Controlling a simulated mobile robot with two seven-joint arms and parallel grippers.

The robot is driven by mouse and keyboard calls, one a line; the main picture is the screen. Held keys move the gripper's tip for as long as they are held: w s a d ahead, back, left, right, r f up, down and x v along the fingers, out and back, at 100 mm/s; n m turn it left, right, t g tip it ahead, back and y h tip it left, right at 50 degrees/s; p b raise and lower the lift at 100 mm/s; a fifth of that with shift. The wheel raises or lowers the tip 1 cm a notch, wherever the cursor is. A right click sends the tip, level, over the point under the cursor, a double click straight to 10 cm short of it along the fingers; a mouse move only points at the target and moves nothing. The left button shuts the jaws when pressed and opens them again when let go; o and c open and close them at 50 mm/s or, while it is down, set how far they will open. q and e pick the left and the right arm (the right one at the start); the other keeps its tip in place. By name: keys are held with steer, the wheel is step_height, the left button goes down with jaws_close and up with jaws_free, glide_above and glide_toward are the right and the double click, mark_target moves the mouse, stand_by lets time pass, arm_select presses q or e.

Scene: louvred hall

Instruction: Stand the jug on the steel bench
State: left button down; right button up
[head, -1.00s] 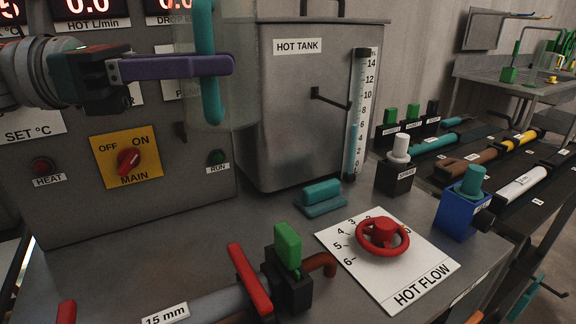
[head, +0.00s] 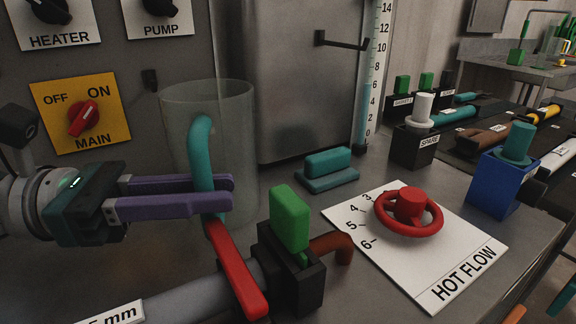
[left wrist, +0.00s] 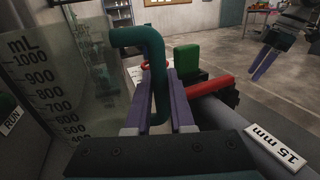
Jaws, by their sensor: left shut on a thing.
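The clear jug (head: 240,120) is upright over the grey steel bench (head: 376,172), in front of the tank and control panel. Its lower part is hidden behind my gripper and a red lever, so I cannot tell whether its base touches the bench. My left gripper (head: 222,192) is shut on the jug's teal handle (head: 201,140). In the left wrist view the jug (left wrist: 75,85) shows its mL scale, and the handle (left wrist: 156,60) is between the purple fingers. My right gripper (left wrist: 264,64) hangs far off at upper right there; its opening is too small to judge.
A pipe with a red lever (head: 238,270) and green-handled valve (head: 290,220) lies close in front of the jug. A teal block (head: 328,163), the red HOT FLOW wheel (head: 409,210) and a blue block (head: 500,185) stand to the right. The tank (head: 305,80) is behind.

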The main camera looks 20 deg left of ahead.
arm_select(q)
steer(key=shift+w, duration=0.15)
steer(key=shift+f, duration=0.25)
steer(key=c, duration=0.8)
jaws_free()
steer(key=shift+s+a+r, duration=0.15)
steer(key=shift+s+r, duration=0.05)
steer(key=b+v, duration=0.1)
steer(key=v, duration=0.5)
steer(key=shift+s+a+f, duration=0.1)
steer(key=shift+s+a, duration=0.05)
steer(key=shift+a, duration=0.15)
steer(key=shift+s+a, duration=0.15)
steer(key=shift+a, duration=0.15)
